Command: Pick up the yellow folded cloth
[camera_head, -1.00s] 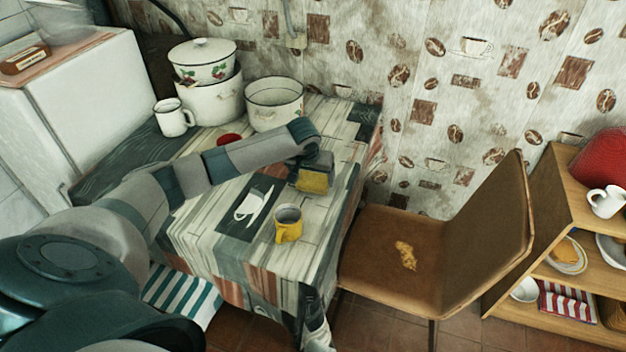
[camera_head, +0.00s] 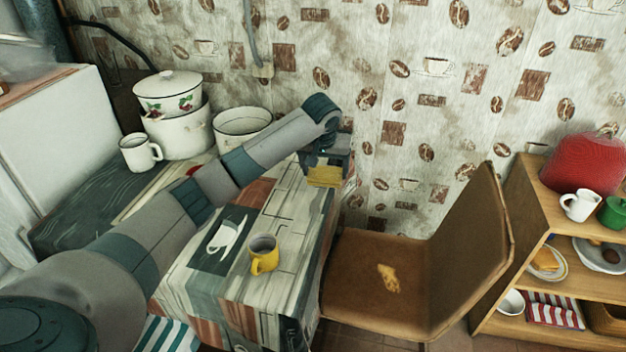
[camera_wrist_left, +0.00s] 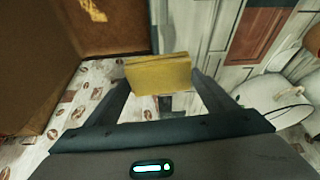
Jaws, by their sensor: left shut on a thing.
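The yellow folded cloth (camera_head: 324,176) is held at the end of my left arm, near the table's far right corner in the head view. My left gripper (camera_head: 325,168) is shut on it. In the left wrist view the cloth (camera_wrist_left: 158,74) sits between the two fingers of my left gripper (camera_wrist_left: 160,82), as a flat yellow block. My right gripper is not in view.
A yellow mug (camera_head: 264,256) stands on the table (camera_head: 285,290). White enamel pots (camera_head: 183,132) and a white mug (camera_head: 140,153) stand at the back left. A brown chair (camera_head: 375,290) is close on the right, with a shelf (camera_head: 530,240) beyond it.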

